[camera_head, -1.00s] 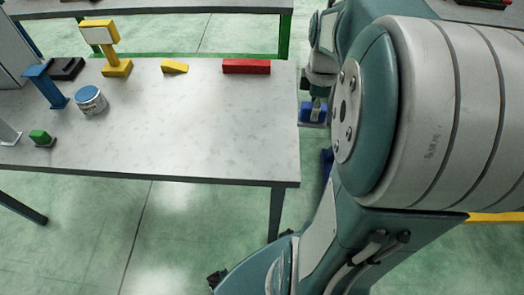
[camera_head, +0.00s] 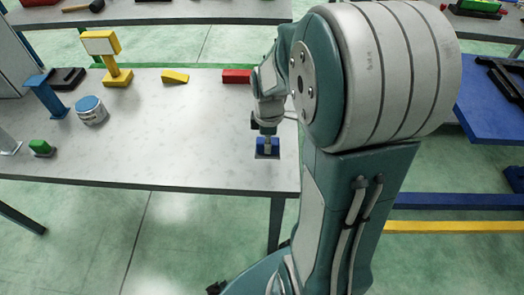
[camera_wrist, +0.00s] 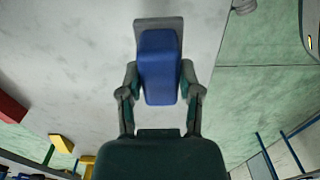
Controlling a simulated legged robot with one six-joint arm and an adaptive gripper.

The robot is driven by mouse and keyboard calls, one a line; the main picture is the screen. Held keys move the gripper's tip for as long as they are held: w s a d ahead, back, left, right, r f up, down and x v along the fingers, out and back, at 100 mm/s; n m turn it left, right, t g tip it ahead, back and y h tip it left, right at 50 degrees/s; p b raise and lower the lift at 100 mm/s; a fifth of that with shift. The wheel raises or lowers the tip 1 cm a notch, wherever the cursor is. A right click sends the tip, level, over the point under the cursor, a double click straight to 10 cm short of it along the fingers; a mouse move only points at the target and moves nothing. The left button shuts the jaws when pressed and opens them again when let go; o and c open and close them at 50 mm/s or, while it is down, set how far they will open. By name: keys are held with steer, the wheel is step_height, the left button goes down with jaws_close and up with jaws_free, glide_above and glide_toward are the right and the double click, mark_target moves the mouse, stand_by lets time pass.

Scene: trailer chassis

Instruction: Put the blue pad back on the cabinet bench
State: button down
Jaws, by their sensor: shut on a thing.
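The blue pad (camera_head: 268,146) is a small blue block on a grey base. It is held in my gripper (camera_head: 266,142) over the right end of the light grey bench (camera_head: 180,140). In the wrist view the blue pad (camera_wrist: 160,65) sits between the two fingers of my gripper (camera_wrist: 160,85), which press on its sides. Its grey plate shows behind it, with the bench top (camera_wrist: 80,70) beyond. I cannot tell whether the pad's base touches the bench or hangs just above it.
On the bench stand a red block (camera_head: 236,76), a yellow wedge (camera_head: 175,76), a yellow stand (camera_head: 112,60), a blue-lidded can (camera_head: 91,110), a green block (camera_head: 40,147) and a blue post (camera_head: 46,94). The bench's front middle is clear. A blue table (camera_head: 495,105) stands at the right.

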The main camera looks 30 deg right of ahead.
mark_target(262, 152)
steer(key=shift+w+a+f, duration=0.2)
steer(key=shift+f, duration=0.15)
steer(key=shift+w+a+f, duration=0.15)
steer(key=shift+f, duration=0.2)
steer(key=shift+w+a+f, duration=0.1)
steer(key=shift+w+f, duration=0.05)
steer(key=shift+f, duration=0.75)
steer(key=shift+w+a+f, duration=0.1)
steer(key=shift+f, duration=0.8)
steer(key=shift+c, duration=1.4)
jaws_free()
steer(key=shift+f, duration=0.1)
